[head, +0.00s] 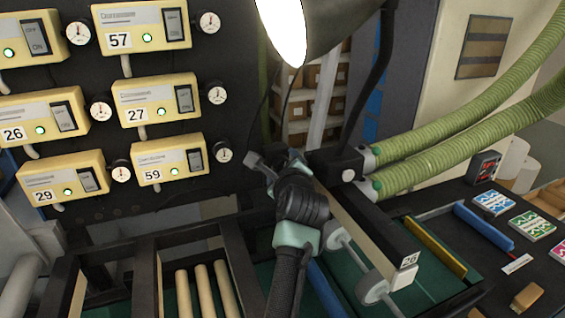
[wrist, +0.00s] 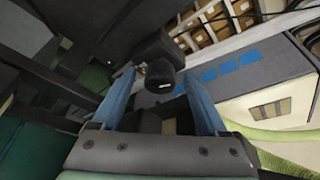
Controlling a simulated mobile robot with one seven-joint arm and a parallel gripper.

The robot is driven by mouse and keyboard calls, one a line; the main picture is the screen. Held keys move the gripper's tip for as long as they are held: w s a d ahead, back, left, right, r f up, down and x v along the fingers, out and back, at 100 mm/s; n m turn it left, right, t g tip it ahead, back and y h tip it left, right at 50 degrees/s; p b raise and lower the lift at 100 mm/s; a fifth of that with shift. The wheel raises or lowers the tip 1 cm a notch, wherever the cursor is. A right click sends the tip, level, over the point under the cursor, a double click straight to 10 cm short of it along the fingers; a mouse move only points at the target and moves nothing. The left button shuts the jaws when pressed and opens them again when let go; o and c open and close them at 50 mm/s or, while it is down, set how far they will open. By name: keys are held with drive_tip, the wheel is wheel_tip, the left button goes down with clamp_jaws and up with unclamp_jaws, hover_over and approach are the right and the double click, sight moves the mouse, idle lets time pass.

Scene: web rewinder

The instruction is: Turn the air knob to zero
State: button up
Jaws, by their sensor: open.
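In the wrist view a dark round knob (wrist: 160,75) with a small white mark sits between and slightly beyond the blue fingers of my gripper (wrist: 159,78). It looks like the air knob; its scale is not readable. The fingers are apart, one on each side of it, and I cannot tell whether either touches it. In the head view my gripper (head: 273,163) is above the roller frame, left of a black box with green hoses. The knob cannot be made out clearly there.
Yellow switch boxes (head: 160,167) with green lights and small gauges (head: 224,155) line the left panel. Green hoses (head: 450,137) run to the right from the black box (head: 340,166). A bar labelled 26 (head: 408,262) and rollers lie close to my arm.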

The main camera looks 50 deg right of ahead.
clamp_jaws()
drive_tip(key=n+h+b, duration=0.1)
drive_tip(key=b, duration=0.1)
drive_tip(key=n+b, duration=0.2)
drive_tip(key=b, duration=0.1)
drive_tip(key=shift+a+f+h, duration=0.1)
drive_tip(key=shift+f+h, duration=0.25)
drive_tip(key=shift+h, duration=0.05)
drive_tip(key=shift+r+n+b, duration=0.2)
drive_tip(key=shift+n+b, duration=0.1)
drive_tip(key=shift+b, duration=0.05)
unclamp_jaws()
